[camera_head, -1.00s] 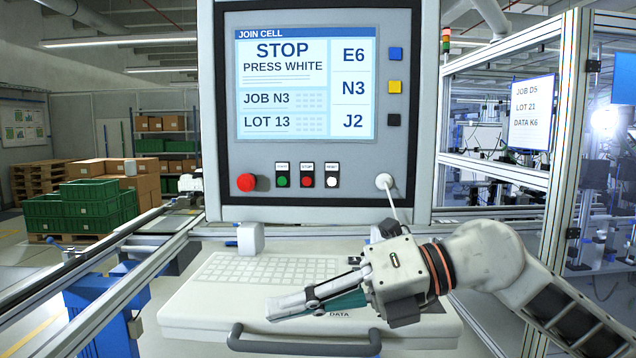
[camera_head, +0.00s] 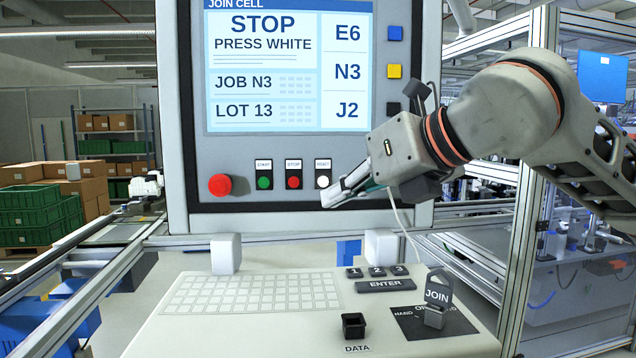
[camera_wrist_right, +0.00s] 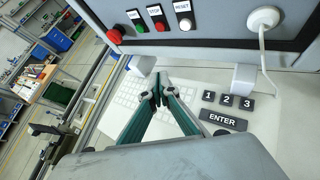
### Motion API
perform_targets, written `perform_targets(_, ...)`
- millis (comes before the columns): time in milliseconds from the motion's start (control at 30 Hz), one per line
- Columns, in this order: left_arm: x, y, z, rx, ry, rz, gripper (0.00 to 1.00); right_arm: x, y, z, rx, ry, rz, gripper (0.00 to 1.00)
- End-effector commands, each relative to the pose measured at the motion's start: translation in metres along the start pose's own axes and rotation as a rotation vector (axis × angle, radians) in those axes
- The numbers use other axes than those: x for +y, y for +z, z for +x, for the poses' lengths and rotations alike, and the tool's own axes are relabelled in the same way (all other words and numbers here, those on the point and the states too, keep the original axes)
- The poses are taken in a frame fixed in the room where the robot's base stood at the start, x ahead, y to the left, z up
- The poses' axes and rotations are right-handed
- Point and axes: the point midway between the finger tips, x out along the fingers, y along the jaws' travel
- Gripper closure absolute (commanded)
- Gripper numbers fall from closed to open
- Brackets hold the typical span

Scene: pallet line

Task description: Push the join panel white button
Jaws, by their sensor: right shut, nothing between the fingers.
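The join panel (camera_head: 198,110) stands upright, and its screen (camera_head: 262,90) reads "STOP PRESS WHITE". Its white button (camera_head: 322,181), under a RESET label, is the rightmost of a row with a green and a red button. It also shows in the wrist view (camera_wrist_right: 185,25). My right gripper (camera_head: 330,198) is shut and empty, its tips just below the white button in the head view. In the wrist view the shut fingertips (camera_wrist_right: 160,82) appear below the panel's lower edge, apart from the button. My left gripper is not in view.
A large red knob (camera_head: 220,185) sits left on the panel. Below is a desk with a keyboard (camera_head: 250,293), an ENTER key (camera_head: 386,285), a JOIN tag (camera_head: 438,295) and a black DATA socket (camera_head: 353,326). A white cable (camera_wrist_right: 263,55) hangs from the panel's right side.

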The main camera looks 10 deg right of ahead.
Motion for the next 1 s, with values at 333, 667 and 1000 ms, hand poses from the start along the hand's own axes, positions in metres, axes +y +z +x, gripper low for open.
perform_targets(333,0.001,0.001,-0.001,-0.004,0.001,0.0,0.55,-0.001,0.002,0.002,0.001,0.003,0.0,1.0)
perform_targets(667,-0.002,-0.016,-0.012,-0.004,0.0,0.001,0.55,-0.018,0.022,0.026,0.004,0.003,0.003,1.0)
perform_targets(1000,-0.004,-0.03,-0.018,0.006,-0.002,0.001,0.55,-0.038,0.039,0.055,0.002,0.004,0.001,1.0)
